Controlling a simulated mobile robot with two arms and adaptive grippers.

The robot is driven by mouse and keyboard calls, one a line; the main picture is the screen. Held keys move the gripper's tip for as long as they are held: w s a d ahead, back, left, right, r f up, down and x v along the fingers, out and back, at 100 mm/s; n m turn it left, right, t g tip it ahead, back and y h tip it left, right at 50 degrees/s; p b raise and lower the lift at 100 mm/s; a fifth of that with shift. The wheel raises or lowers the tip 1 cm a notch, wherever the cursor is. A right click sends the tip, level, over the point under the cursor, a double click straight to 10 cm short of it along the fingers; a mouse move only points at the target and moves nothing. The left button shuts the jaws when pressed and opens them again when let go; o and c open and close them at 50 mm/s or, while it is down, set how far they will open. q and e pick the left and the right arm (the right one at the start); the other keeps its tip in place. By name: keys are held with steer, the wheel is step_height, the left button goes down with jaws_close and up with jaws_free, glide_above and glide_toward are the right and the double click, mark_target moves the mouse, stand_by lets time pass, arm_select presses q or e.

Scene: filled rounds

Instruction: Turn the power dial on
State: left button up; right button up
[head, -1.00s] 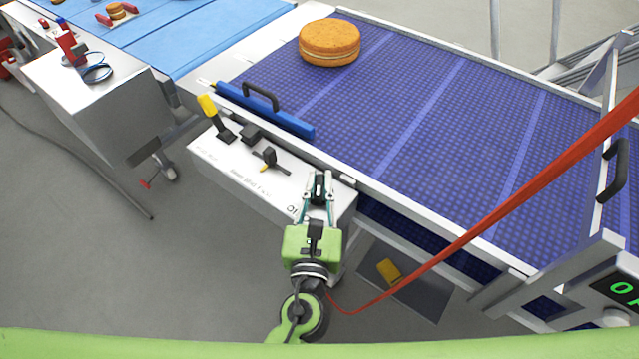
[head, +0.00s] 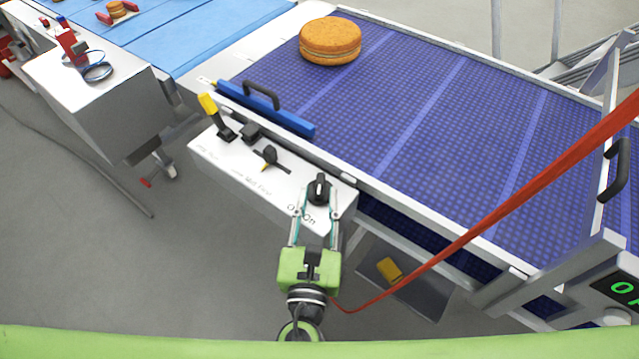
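The power dial (head: 319,188), a black knob, sits at the right end of a white control box (head: 232,165) along the conveyor's near side. The printed word "On" shows just in front of it, with another mark to the left. My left gripper (head: 318,213) is on the near side of the dial. My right gripper is not in the view.
A yellow-handled lever (head: 209,104) and a smaller black switch (head: 269,156) are on the same box. A round filled cake (head: 330,41) lies on the blue belt (head: 410,120). A red strap (head: 520,200) crosses at right. A green-lit display (head: 622,289) is cut off.

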arm_select(q)
steer(key=s, duration=0.7)
steer(key=shift+s+a, duration=0.35)
steer(key=shift+a, duration=0.1)
